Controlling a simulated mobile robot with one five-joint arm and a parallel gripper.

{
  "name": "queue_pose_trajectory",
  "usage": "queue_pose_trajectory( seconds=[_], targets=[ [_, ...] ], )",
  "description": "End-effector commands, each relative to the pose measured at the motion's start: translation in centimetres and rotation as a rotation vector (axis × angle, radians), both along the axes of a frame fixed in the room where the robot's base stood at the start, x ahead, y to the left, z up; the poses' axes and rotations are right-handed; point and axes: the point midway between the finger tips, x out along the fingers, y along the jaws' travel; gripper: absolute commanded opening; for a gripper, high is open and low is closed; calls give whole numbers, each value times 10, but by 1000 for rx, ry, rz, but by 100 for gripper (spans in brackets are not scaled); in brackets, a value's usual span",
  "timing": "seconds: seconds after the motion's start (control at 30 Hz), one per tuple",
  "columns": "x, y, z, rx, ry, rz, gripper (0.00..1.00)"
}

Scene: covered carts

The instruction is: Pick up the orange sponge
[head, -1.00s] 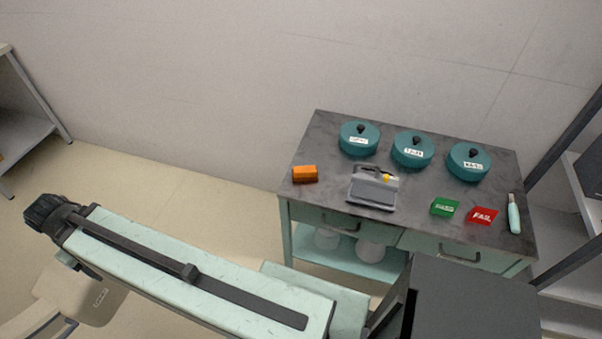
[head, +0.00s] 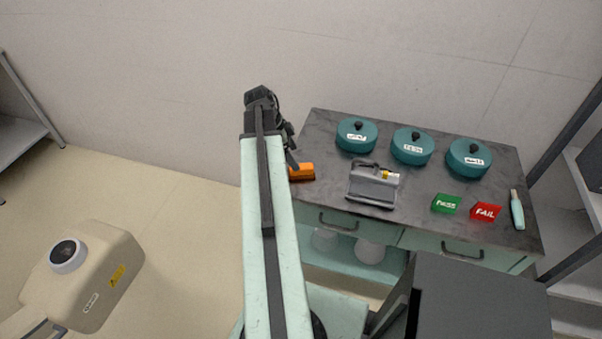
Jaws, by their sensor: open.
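The orange sponge (head: 304,173) lies near the left edge of the dark cart top (head: 420,206). Its left end is partly hidden behind my arm. My gripper (head: 291,155) is at the far end of my raised arm, just left of and above the sponge in the picture. It is small and mostly hidden by the arm's end, and its jaws are open. I see nothing held in it. I cannot tell its height above the sponge.
A grey handled device (head: 373,187) stands right of the sponge. Several teal lidded pots line the back, including the left one (head: 356,137). A green block (head: 446,204), a red FAIL block (head: 486,212) and a pale teal tool (head: 517,210) lie at right. A beige machine (head: 88,272) stands on the floor.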

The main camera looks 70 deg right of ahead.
Motion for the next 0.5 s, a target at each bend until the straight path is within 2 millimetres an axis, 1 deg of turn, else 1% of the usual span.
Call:
queue_pose_trajectory(
  seconds=[0.2, 0.37, 0.47, 0.5],
  targets=[
    [-6, -2, -26, 1, -1, 3, 80],
    [-8, -3, -26, 2, 0, 6, 80],
    [-12, -4, -36, 2, 0, 6, 80],
    [-15, -5, -43, 2, 0, 6, 80]
  ],
)
